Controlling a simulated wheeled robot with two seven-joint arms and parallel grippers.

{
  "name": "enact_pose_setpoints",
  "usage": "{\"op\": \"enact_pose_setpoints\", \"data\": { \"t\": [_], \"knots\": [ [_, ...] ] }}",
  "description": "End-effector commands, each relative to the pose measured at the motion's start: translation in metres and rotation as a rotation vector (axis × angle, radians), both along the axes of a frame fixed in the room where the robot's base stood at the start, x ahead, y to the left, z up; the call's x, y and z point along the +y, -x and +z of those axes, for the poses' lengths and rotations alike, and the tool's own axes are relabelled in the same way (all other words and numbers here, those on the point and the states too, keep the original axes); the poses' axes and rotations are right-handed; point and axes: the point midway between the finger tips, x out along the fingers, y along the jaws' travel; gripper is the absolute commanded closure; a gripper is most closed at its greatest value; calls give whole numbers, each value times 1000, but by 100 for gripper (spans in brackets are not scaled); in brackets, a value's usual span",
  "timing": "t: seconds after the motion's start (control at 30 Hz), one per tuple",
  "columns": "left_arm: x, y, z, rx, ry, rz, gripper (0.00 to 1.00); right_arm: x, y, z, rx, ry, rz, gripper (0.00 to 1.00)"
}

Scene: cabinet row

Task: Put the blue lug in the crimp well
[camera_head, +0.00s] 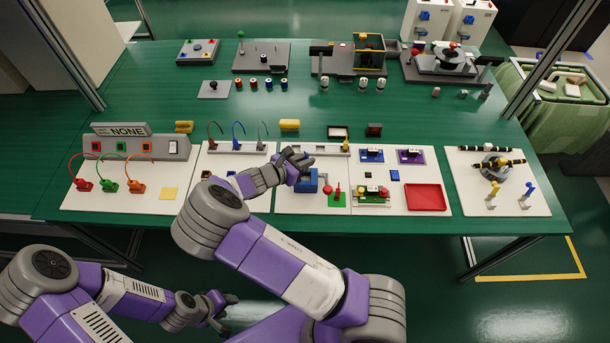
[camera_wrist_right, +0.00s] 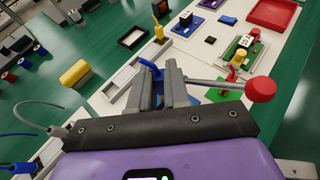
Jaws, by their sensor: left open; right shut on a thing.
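My right gripper (camera_head: 300,165) reaches over the middle white board, just above and behind a blue block (camera_head: 308,186). In the right wrist view its fingers (camera_wrist_right: 165,90) are shut on a small blue piece, which looks like the blue lug (camera_wrist_right: 149,74). The fingers hide most of it. The blue block, which looks like the crimp station, shows partly behind the fingers in the wrist view. A lever with a red knob (camera_wrist_right: 262,88) stands beside it. I cannot see the well opening. My left gripper (camera_head: 220,303) is open and empty, low in front of the table.
A grey rack (camera_head: 325,149) runs behind the gripper, with a yellow upright piece (camera_head: 347,148) at its right end. A green pad (camera_head: 337,201) lies beside the block. A red tray (camera_head: 426,197) is further right. Wires (camera_head: 238,131) stand on the left rack.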

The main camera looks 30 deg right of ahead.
Motion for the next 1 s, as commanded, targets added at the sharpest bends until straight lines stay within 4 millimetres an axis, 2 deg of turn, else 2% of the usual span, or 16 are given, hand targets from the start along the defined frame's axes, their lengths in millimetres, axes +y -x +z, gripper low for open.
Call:
{"op": "enact_pose_setpoints", "data": {
  "t": [0.03, 0.27, 0.47, 0.87, 0.9, 1.0],
  "knots": [
    [0, 0, -4, 0, 0, 0, 54, 0, 0, -10, 3, 3, 0, 100],
    [0, 0, -7, 0, 0, 0, 54, 0, 0, -28, 1, 1, 3, 100],
    [0, 0, -14, 0, 0, 0, 54, 0, 0, -56, 2, 0, 1, 100],
    [0, 0, -16, 0, 0, 0, 54, 0, 0, -62, -1, 0, 2, 100],
    [0, 0, -15, 0, 0, 0, 54, 0, 0, -61, -1, 0, 2, 78],
    [0, 0, -15, 0, 0, 0, 54, 0, 0, -60, -1, 0, 2, 63]
  ]
}}
